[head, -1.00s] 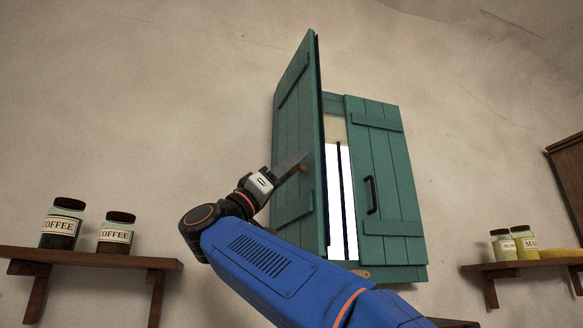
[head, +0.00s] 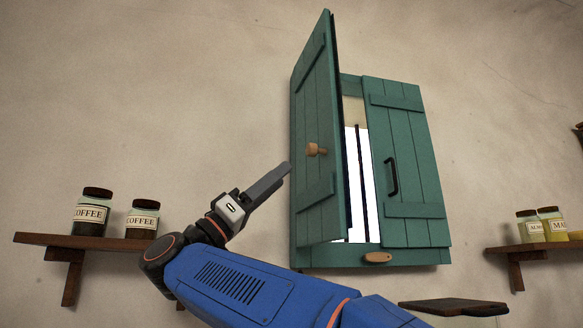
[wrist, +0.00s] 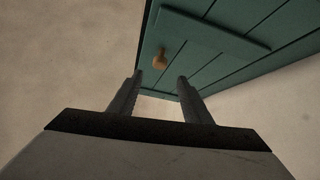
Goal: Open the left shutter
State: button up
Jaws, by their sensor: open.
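The left shutter (head: 318,140) is a teal plank panel that stands swung out from the wall, with bright window light behind it. Its round wooden knob (head: 316,150) is in plain view in the head view. My gripper (head: 286,172) is left of and below the knob, apart from it and empty. In the wrist view the two fingers (wrist: 156,82) are spread, and the knob (wrist: 160,59) shows beyond their tips, nearer the left finger. The teal shutter (wrist: 215,45) fills the upper right there.
The right shutter (head: 405,160) lies closed in the frame with a black handle (head: 391,177). A wooden latch piece (head: 378,257) is on the bottom frame. A shelf (head: 85,241) with coffee jars (head: 92,212) is at left; another shelf (head: 535,248) with jars is at right.

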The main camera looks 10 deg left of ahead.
jog(key=shift+v, duration=2.25)
